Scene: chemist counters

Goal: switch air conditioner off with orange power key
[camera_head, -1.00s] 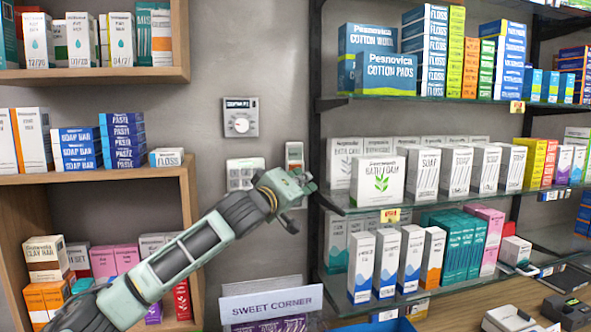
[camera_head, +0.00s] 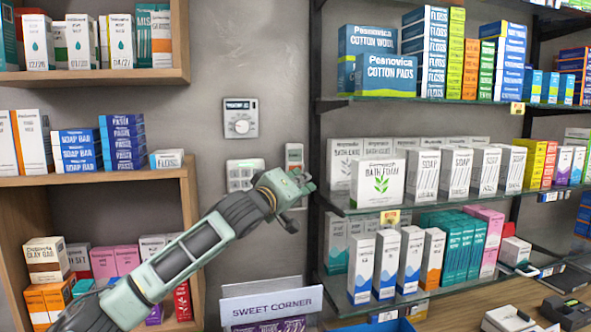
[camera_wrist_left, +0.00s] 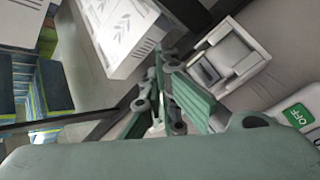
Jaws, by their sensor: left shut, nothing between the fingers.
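A small white wall unit (camera_head: 294,156) hangs beside the shelf upright, partly hidden by my left gripper. In the left wrist view, the closed fingers (camera_wrist_left: 165,102) point toward the wall, beside a white fitting (camera_wrist_left: 233,62) with a grey recess. A green OFF label (camera_wrist_left: 299,115) shows at the right edge. My right gripper is not in view.
A dial thermostat (camera_head: 240,118) and a multi-button panel (camera_head: 243,173) are on the wall to the left. A glass shelf (camera_head: 400,204) with boxes, including a bath foam box (camera_head: 378,184), stands close right of my gripper. A wooden shelf (camera_head: 100,176) is at left.

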